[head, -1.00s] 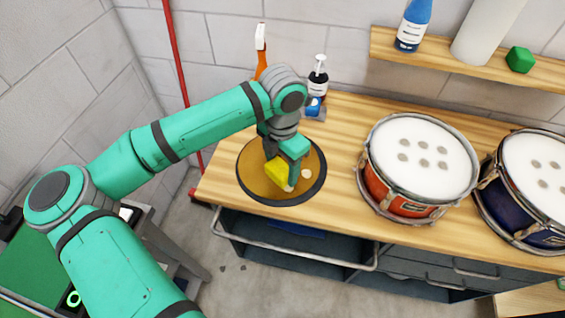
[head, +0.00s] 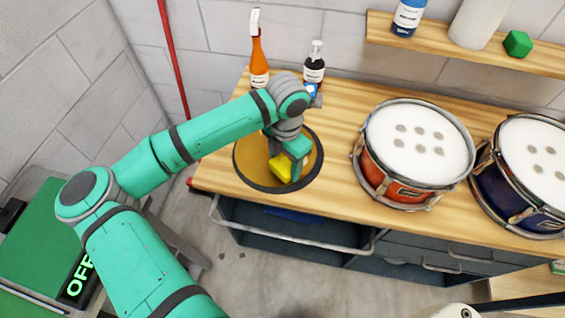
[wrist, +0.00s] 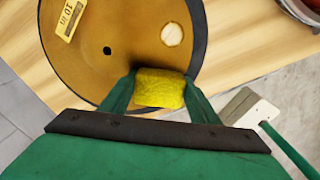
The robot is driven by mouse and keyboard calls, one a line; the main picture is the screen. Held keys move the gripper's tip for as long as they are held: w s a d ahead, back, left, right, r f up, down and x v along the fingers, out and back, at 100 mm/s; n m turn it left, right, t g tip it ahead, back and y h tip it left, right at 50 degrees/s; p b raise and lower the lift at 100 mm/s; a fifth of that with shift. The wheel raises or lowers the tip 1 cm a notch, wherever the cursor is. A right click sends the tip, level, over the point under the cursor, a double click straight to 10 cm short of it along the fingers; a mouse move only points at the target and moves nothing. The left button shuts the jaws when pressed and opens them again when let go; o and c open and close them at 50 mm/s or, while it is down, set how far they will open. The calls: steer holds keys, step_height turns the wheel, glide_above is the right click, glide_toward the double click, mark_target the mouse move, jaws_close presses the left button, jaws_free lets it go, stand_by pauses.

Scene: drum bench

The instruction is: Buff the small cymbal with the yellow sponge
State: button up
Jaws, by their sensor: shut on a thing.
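The small cymbal (head: 250,160) is a golden disc with a dark rim, lying at the left end of the bench. In the wrist view the cymbal (wrist: 80,70) shows a yellow tag, a dark centre hole and one pale round spot (wrist: 172,34). My gripper (head: 289,163) is over the cymbal's right part, shut on the yellow sponge (head: 280,168). In the wrist view the sponge (wrist: 160,90) sits between both fingers, over the cymbal near its rim. The sponge's underside is hidden, so I cannot tell whether it touches.
An orange bottle (head: 258,62) and a dark bottle (head: 313,68) stand behind the cymbal. A red drum (head: 415,145) and a blue drum (head: 530,175) stand to the right. A shelf (head: 470,45) is above. An open drawer (head: 290,235) juts out below the bench.

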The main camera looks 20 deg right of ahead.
steer(key=shift+d+r, duration=0.1)
steer(key=shift+d, duration=0.85)
steer(key=shift+w+a+f, duration=0.1)
steer(key=shift+a+f, duration=0.05)
steer(key=shift+a, duration=0.8)
steer(key=shift+a+f, duration=0.15)
steer(key=shift+a, duration=0.75)
steer(key=shift+r, duration=0.1)
steer(key=shift+d+r, duration=0.2)
steer(key=shift+d, duration=1.75)
steer(key=shift+d+r, duration=0.1)
steer(key=shift+r, duration=0.15)
steer(key=shift+s+r, duration=0.2)
steer(key=shift+r, duration=3.35)
